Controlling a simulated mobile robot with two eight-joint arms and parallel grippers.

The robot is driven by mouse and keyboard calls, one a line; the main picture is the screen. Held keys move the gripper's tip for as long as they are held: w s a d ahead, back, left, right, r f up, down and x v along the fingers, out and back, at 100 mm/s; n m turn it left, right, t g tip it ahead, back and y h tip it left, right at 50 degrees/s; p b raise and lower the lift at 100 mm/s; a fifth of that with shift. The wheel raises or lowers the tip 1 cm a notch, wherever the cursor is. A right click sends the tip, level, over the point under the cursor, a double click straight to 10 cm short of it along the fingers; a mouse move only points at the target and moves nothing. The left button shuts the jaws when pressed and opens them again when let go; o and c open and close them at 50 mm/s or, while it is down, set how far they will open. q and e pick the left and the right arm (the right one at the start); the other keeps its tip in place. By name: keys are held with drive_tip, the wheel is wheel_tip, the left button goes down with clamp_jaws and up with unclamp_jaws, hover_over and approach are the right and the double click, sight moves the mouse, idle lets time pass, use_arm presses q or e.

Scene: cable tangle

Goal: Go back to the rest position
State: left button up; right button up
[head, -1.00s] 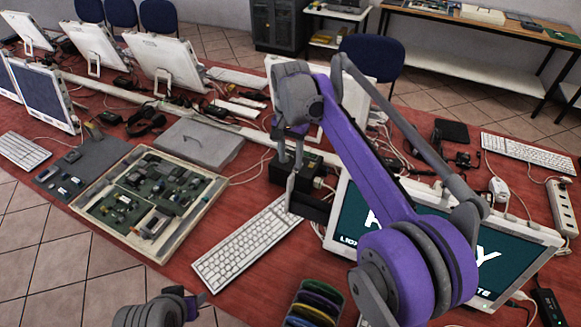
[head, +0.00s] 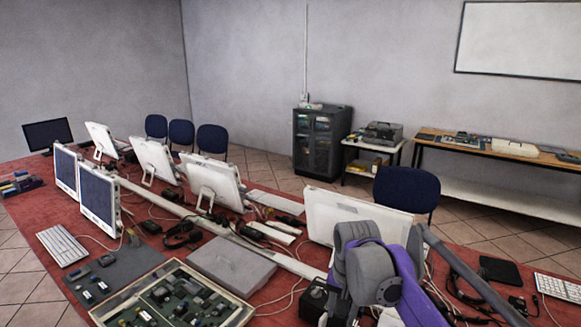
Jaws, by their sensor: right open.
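My right arm comes in from the lower right, with its purple and grey wrist above the red table (head: 30,215). My right gripper (head: 332,308) shows only in part at the bottom edge, below the wrist and in front of a small black box. It is open, and I see nothing held in it. My left gripper is out of view.
A framed circuit board (head: 165,297), a grey flat case (head: 230,264) and a white keyboard (head: 62,245) lie left of my right arm. A white monitor (head: 350,217) stands just behind it. Cables (head: 290,295) lie around these. Chairs (head: 407,188) stand beyond the table.

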drive_tip(key=s+d+f+n+t, duration=0.2)
drive_tip(key=s+f, duration=0.4)
drive_tip(key=s, duration=0.5)
drive_tip(key=s+d+f+n+t, duration=0.2)
drive_tip(key=s+f, duration=0.4)
drive_tip(key=s, duration=0.5)
drive_tip(key=shift+s+d+f+n, duration=0.4)
drive_tip(key=shift+d+n, duration=0.1)
drive_tip(key=shift+d, duration=0.45)
